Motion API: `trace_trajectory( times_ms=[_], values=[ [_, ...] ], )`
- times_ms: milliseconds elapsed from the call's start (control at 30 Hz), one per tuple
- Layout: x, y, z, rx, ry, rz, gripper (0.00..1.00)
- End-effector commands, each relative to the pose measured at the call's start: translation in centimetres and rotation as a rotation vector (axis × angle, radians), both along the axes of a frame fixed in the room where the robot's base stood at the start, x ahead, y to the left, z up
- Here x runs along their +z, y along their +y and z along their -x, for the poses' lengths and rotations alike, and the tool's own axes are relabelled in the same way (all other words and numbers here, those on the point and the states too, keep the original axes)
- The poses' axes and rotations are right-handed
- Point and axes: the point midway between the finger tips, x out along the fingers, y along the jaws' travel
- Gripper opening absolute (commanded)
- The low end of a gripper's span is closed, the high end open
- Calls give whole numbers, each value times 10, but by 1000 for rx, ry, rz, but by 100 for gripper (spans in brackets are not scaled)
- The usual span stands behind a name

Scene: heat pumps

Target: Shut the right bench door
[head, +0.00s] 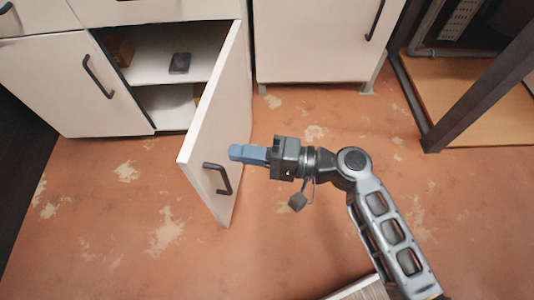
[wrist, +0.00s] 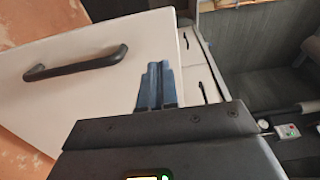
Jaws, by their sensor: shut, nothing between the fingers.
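The right bench door (head: 219,130) is a white panel standing wide open from the bench, with a dark bar handle (head: 217,178) on its outer face. My gripper (head: 238,153) has blue fingers and is shut and empty, its tips at the outer face of the door, above and right of the handle. In the wrist view the door (wrist: 110,75) fills the left and middle, its handle (wrist: 75,64) lies to the left, and my blue fingers (wrist: 156,75) point at the panel. I cannot tell whether the tips touch it.
The open cabinet (head: 160,60) holds a small dark object (head: 180,63) on its shelf. The left bench door (head: 75,85) is closed. Another white cabinet (head: 312,40) stands right of the open door. A dark metal frame (head: 480,95) is at the far right.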

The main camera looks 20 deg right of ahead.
Motion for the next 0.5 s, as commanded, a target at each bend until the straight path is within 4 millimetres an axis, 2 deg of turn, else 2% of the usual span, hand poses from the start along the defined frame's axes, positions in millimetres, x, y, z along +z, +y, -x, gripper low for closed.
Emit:
trace_trajectory(
  times_ms=[200, 500],
  values=[
    [0, 32, -20, 0, -2, 0, 0],
    [0, 50, -31, -1, -1, 1, 0]
  ],
)
